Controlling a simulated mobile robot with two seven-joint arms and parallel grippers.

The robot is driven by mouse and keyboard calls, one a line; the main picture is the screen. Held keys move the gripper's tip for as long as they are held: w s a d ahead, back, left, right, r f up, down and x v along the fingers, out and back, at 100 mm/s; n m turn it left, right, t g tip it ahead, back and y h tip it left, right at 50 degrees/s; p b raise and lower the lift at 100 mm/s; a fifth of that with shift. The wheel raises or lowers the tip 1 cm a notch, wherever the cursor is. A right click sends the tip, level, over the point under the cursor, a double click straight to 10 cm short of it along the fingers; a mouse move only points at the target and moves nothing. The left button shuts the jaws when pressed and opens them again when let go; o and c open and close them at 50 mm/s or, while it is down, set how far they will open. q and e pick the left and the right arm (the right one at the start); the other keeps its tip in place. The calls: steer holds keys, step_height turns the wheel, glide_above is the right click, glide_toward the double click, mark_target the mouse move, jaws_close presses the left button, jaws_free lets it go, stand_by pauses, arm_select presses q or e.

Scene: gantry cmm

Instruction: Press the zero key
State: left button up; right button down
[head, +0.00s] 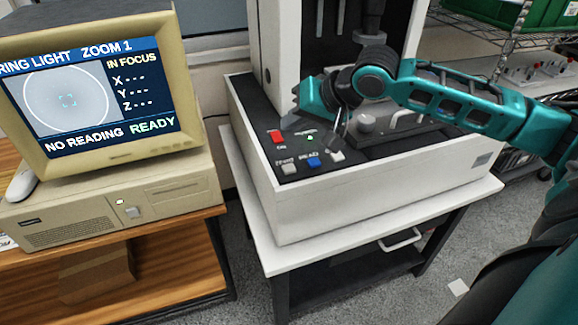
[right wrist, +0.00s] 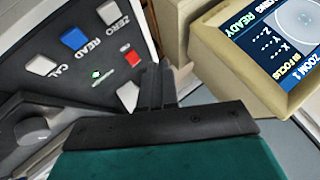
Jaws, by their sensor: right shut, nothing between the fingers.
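The zero key is a white key (head: 289,168) at the front left of the dark control panel, with a faint label above it in the head view. In the right wrist view the ZERO key (right wrist: 108,12) is at the top, its label beside it. A blue READ key (head: 313,161) and a white CAL key (head: 337,155) stand in the same row. My right gripper (head: 333,138) is above the panel, behind the row. In the right wrist view its fingers (right wrist: 156,68) are together and empty, apart from the zero key. My left gripper is out of view.
A red key (head: 276,136) and a green light (head: 310,138) are behind the row. Another white key (right wrist: 128,95) is partly hidden by my fingers. The monitor (head: 150,88) reads NO READING and READY, with dashes for X, Y, Z. The machine's white column (head: 275,45) rises behind.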

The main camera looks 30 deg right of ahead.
steer(key=b, duration=0.4)
glide_above(293, 169)
step_height(293, 169, down, 6)
steer(key=shift+d+r, duration=0.1)
steer(key=shift+f+b, duration=0.3)
steer(key=shift+f, duration=0.7)
steer(key=shift+f, duration=0.2)
stand_by(0.9)
steer(key=shift+f+p, duration=0.15)
steer(key=shift+p, duration=0.15)
steer(key=shift+f, duration=0.1)
